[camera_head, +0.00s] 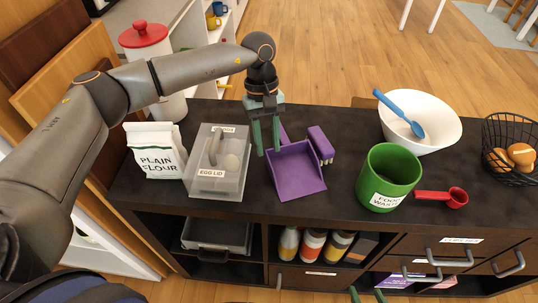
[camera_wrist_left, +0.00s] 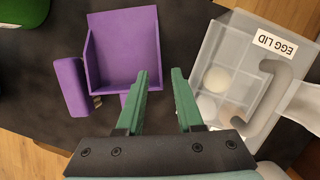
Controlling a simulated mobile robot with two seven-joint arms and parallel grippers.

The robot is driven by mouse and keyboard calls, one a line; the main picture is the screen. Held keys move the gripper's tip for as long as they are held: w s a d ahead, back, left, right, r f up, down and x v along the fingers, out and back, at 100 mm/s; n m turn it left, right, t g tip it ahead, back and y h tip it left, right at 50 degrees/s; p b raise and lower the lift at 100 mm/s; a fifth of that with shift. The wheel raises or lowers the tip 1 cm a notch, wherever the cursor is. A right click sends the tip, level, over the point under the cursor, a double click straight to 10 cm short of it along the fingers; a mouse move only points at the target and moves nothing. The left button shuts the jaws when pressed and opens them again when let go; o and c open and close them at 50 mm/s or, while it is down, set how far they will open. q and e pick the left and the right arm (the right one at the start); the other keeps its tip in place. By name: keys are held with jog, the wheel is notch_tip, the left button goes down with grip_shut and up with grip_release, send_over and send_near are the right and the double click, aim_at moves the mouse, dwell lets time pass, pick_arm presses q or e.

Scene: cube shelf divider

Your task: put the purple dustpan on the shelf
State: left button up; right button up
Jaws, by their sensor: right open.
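The purple dustpan (camera_head: 297,172) lies on the dark counter top, its open pan toward the front and its handle toward the back. It also shows in the left wrist view (camera_wrist_left: 124,45), where its handle is partly hidden by a finger. My left gripper (camera_head: 266,150) is open and empty, pointing down just left of the dustpan's handle. Its two green fingers (camera_wrist_left: 162,95) are apart in the wrist view. My right gripper (camera_head: 367,294) shows only its green fingertips at the bottom edge, apart, in front of the cabinet. The shelf (camera_head: 264,240) has open compartments below the counter top.
A purple brush (camera_head: 320,144) lies right of the dustpan. The egg box (camera_head: 218,184) and flour bag (camera_head: 156,150) stand left. The green bin (camera_head: 389,178), red scoop (camera_head: 441,197), white bowl (camera_head: 420,120) and wire basket (camera_head: 512,150) are right. Jars (camera_head: 312,243) fill a middle compartment.

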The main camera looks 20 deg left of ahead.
pick_arm(q)
jog(key=v, duration=0.7)
jog(key=shift+r, duration=0.25)
jog(key=shift+a, duration=0.1)
